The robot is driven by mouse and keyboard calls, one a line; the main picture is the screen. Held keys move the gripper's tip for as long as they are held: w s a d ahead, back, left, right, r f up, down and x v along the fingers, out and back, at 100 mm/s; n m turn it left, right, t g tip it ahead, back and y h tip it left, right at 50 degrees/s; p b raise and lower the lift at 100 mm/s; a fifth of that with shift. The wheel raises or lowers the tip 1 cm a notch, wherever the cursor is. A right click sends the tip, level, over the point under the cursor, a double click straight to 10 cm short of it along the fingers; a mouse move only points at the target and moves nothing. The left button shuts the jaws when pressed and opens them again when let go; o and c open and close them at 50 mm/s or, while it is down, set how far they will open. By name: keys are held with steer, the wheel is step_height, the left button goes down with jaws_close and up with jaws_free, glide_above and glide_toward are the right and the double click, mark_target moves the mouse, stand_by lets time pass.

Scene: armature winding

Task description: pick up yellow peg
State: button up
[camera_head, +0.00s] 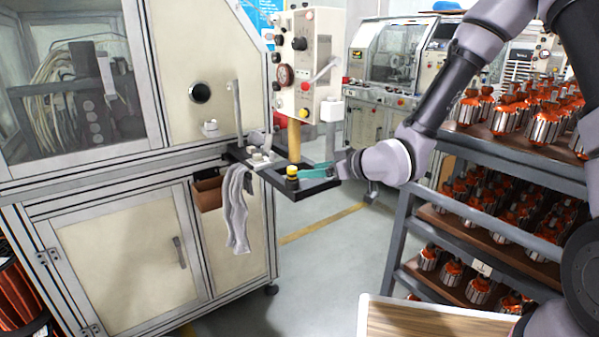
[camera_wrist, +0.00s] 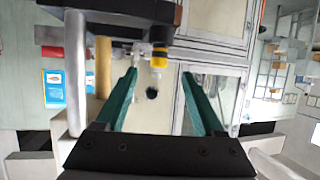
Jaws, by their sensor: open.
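The yellow peg (camera_head: 292,170) has a yellow top and a dark lower part. It stands upright on the dark tray-like shelf (camera_head: 318,187) at the front of the cream machine. In the wrist view the peg (camera_wrist: 158,57) shows just past the fingertips, about midway between them. My gripper (camera_head: 304,171) has teal fingers and reaches in from the right, close beside the peg. In the wrist view my gripper (camera_wrist: 159,74) is open, with nothing between its fingers. I cannot tell the exact gap to the peg.
A tan wooden-looking post (camera_head: 294,138) rises right behind the peg, below the control box (camera_head: 305,65). A grey cloth (camera_head: 236,207) hangs from the shelf's left side. A rack of orange-and-silver armatures (camera_head: 540,122) stands at right. The floor between is clear.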

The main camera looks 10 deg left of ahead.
mark_target(296, 171)
steer(key=x, duration=0.9)
steer(key=shift+r, duration=0.1)
jaws_close()
